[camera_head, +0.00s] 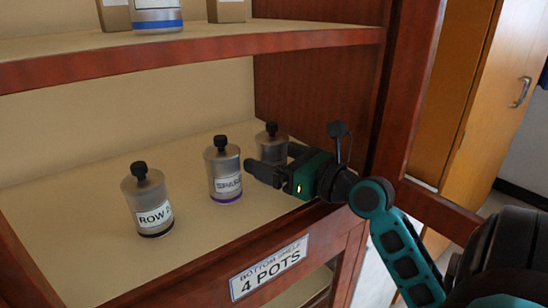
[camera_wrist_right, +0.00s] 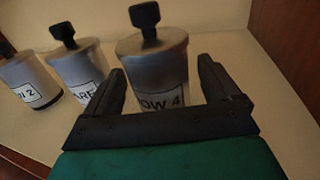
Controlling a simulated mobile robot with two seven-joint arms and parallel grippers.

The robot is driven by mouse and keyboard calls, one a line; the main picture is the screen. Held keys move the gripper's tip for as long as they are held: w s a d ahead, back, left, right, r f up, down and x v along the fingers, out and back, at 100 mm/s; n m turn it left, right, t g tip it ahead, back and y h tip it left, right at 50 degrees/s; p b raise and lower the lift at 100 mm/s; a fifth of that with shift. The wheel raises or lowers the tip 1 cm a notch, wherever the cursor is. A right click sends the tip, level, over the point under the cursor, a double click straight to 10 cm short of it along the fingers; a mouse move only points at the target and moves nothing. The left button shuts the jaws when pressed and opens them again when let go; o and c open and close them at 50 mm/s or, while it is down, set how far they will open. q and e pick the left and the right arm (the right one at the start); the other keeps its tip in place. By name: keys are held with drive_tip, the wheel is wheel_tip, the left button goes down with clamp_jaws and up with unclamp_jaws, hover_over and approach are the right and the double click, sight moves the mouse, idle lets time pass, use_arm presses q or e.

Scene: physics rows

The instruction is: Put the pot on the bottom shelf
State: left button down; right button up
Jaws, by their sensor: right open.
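Three grey pots with black knobs stand upright on the bottom shelf (camera_head: 75,225). The pot labelled ROW 2 (camera_head: 148,200) is at the left, and it also shows in the wrist view (camera_wrist_right: 30,82). The SPARE pot (camera_head: 223,165) is in the middle, also in the wrist view (camera_wrist_right: 78,70). The ROW 4 pot (camera_head: 270,146) is at the right, partly hidden by my right gripper (camera_head: 275,164). In the wrist view my right gripper (camera_wrist_right: 163,76) is open, with its fingers on either side of the ROW 4 pot (camera_wrist_right: 155,68). My left gripper is not in view.
An upper shelf (camera_head: 200,44) with a blue-banded pot (camera_head: 156,16) and boxes hangs above. A sign reading BOTTOM SHELF 4 POTS (camera_head: 269,268) is on the front edge. A dark side wall (camera_head: 320,100) is at the right. Free shelf lies around ROW 2.

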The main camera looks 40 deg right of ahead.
drive_tip(key=shift+r, duration=0.1)
drive_tip(key=shift+s, duration=0.15)
drive_tip(key=s, duration=0.4)
drive_tip(key=s+d, duration=0.1)
drive_tip(key=s, duration=0.6)
drive_tip(key=shift+s+d+r+b, duration=0.1)
drive_tip(key=shift+s+d+b, duration=0.2)
drive_tip(key=shift+d+b, duration=0.1)
